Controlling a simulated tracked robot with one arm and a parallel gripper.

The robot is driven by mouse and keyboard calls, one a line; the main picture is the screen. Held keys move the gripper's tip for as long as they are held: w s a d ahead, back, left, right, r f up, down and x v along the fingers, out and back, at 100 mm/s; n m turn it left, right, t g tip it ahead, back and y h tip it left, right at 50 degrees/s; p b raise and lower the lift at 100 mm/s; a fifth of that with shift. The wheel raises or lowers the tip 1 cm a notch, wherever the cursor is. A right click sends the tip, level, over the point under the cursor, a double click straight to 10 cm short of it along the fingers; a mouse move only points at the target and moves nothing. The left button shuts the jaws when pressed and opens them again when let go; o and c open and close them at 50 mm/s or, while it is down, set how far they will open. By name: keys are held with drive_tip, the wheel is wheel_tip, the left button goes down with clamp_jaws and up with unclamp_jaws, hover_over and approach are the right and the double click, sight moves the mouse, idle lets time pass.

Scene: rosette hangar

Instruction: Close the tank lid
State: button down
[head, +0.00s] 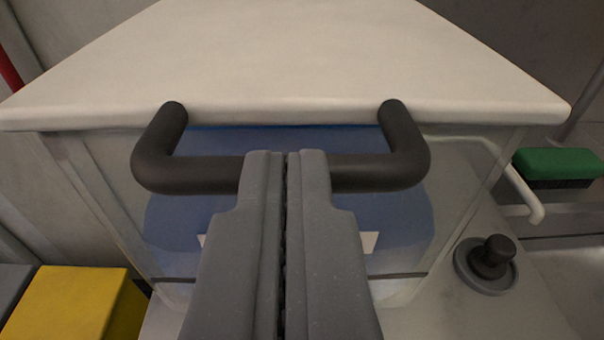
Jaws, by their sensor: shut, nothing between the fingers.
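The tank lid (290,55) is a pale, flat panel across the upper part of the head view. It lies over the clear-walled tank (470,190), which has something blue inside. A dark bar handle (195,175) sticks out from the lid's front edge. My gripper (286,158) points forward at the middle of the handle, with its fingers together and empty. The fingers hide the middle of the bar. I cannot tell whether they touch it, or whether the lid rests fully on the rim.
A yellow block (68,303) stands at the lower left. A dark round knob (491,258) sits on the pale surface at the lower right. A green-topped block (560,163) is at the right, near a white bent tube (524,192). A red bar (8,62) shows at the upper left.

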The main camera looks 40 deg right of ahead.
drive_tip(key=s+a+f+b, duration=0.1)
drive_tip(key=s+a, duration=0.4)
drive_tip(key=s, duration=0.1)
drive_tip(key=shift+s+a+f+t, duration=0.25)
drive_tip(key=shift+f+t, duration=0.15)
drive_tip(key=w+a+r+n+y+p, duration=0.1)
drive_tip(key=a+r+n+y+p, duration=0.15)
drive_tip(key=r, duration=0.35)
drive_tip(key=a+r+n+y+p, duration=0.2)
drive_tip(key=r+y+p, duration=0.15)
drive_tip(key=r, duration=0.35)
drive_tip(key=d+r+n+y+p, duration=0.1)
drive_tip(key=d+r+y+p, duration=0.1)
drive_tip(key=r, duration=0.5)
drive_tip(key=s+d+r+n+t+y+p, duration=0.1)
drive_tip(key=d+r+n+y+p, duration=0.1)
drive_tip(key=r, duration=0.5)
drive_tip(key=shift+s+d+r+t+p, duration=0.3)
drive_tip(key=shift+d+p, duration=0.4)
drive_tip(key=shift+p, duration=0.3)
